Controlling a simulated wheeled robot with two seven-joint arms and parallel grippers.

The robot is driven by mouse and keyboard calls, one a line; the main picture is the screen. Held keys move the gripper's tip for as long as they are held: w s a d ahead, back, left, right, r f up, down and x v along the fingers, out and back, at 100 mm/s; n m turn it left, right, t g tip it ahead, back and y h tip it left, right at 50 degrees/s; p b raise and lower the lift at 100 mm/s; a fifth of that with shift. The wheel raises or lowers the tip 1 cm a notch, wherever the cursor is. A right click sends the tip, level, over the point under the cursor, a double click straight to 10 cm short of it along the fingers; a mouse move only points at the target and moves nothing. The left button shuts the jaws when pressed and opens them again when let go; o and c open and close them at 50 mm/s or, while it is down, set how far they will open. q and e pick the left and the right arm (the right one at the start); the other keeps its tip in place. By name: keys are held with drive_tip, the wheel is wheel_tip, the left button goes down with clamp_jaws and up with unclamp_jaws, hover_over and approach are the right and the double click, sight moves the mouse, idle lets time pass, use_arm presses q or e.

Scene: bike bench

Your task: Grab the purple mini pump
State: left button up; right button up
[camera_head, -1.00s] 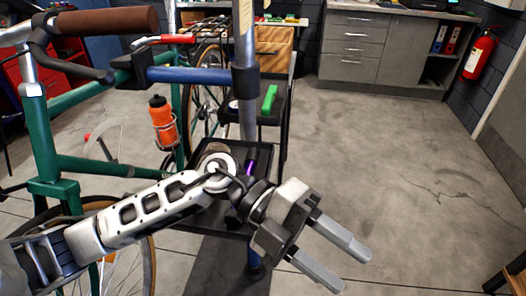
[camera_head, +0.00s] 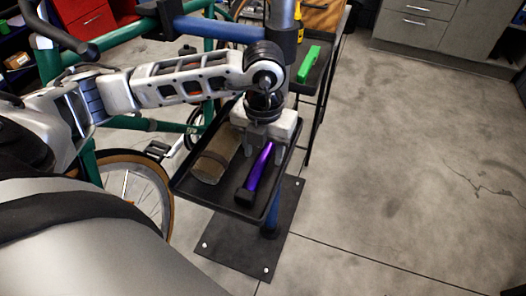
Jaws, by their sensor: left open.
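The purple mini pump (camera_head: 258,171) lies in a black tray (camera_head: 253,216) on the stand, slanting, with its black end toward me. My left gripper (camera_head: 263,157) points down over the far end of the pump. It is open, with one finger on each side of the pump's far part, and that end is partly hidden beneath it. I cannot tell how far the fingertips are above the tray. My right gripper is not in view.
A brown roll (camera_head: 216,154) lies in the tray, left of the pump. The tray has a raised rim. A green object (camera_head: 308,64) rests on another black tray behind. The teal bike frame (camera_head: 140,124) is at left. Floor on the right is clear.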

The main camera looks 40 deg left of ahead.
use_arm(q)
drive_tip(key=shift+f, duration=0.45)
clamp_jaws()
drive_tip(key=shift+w+r, duration=0.1)
drive_tip(key=shift+r, duration=0.05)
